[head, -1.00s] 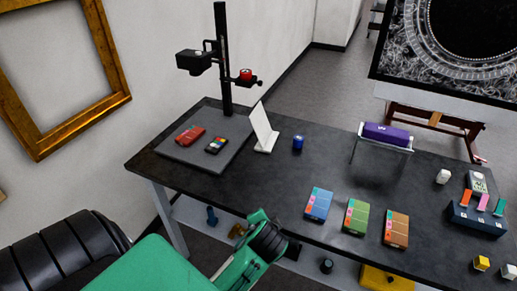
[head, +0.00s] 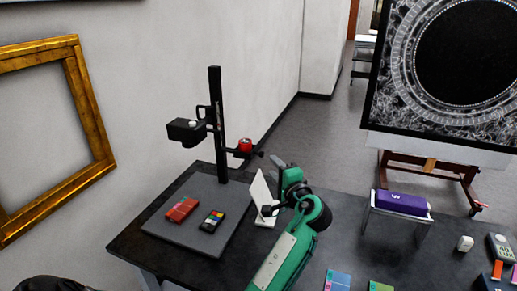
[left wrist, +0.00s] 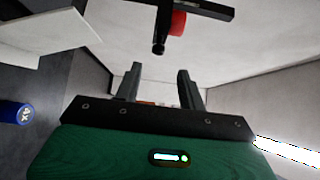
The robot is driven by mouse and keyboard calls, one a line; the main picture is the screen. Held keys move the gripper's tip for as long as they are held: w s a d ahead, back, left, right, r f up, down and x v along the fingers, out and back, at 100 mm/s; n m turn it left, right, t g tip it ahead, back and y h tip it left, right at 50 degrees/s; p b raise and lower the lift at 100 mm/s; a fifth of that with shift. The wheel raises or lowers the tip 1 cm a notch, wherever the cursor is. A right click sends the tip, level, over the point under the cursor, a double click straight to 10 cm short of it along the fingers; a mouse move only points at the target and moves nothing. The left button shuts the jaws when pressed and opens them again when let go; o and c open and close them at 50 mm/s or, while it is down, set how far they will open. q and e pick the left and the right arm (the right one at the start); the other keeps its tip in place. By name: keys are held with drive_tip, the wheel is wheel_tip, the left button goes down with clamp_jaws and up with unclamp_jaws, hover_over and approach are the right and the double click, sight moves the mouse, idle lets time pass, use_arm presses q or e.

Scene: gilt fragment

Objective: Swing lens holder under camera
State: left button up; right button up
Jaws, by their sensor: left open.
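The lens holder is a red round piece (head: 245,146) on a thin black arm at the right side of the black column (head: 216,125). Its dark knob (head: 259,154) points toward my left gripper (head: 277,164). The black camera (head: 187,131) sticks out from the column's left side, above the stand's base, so the holder is not beneath it. In the left wrist view, the red piece (left wrist: 177,23) and the knob (left wrist: 158,48) show beyond the spread fingers (left wrist: 158,76). The knob is roughly in line with the gap between them. The gripper is open and empty.
A red box (head: 181,209) and a colour chart (head: 212,220) lie on the grey base (head: 190,235). A white panel (head: 261,195) stands close beside my left arm. A blue cylinder (left wrist: 15,114) shows in the wrist view. A purple case (head: 402,202) sits on a rack at right.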

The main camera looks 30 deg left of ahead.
sight(263, 155)
use_arm(q)
drive_tip(key=p+x, duration=0.1)
drive_tip(key=x, duration=0.3)
drive_tip(key=shift+w+a+r, duration=0.1)
drive_tip(key=shift+a, duration=0.2)
drive_tip(key=p+x, duration=0.2)
drive_tip(key=x, duration=0.3)
drive_tip(key=shift+w+a, duration=0.15)
drive_tip(key=shift+a, duration=0.15)
drive_tip(key=shift+w+a, duration=0.2)
drive_tip(key=shift+a, duration=0.1)
drive_tip(key=shift+w+a, duration=0.1)
drive_tip(key=shift+a, duration=0.05)
drive_tip(key=shift+f, duration=0.25)
clamp_jaws()
use_arm(e)
wheel_tip(263, 155, up, 4)
drive_tip(key=shift+f, duration=0.1)
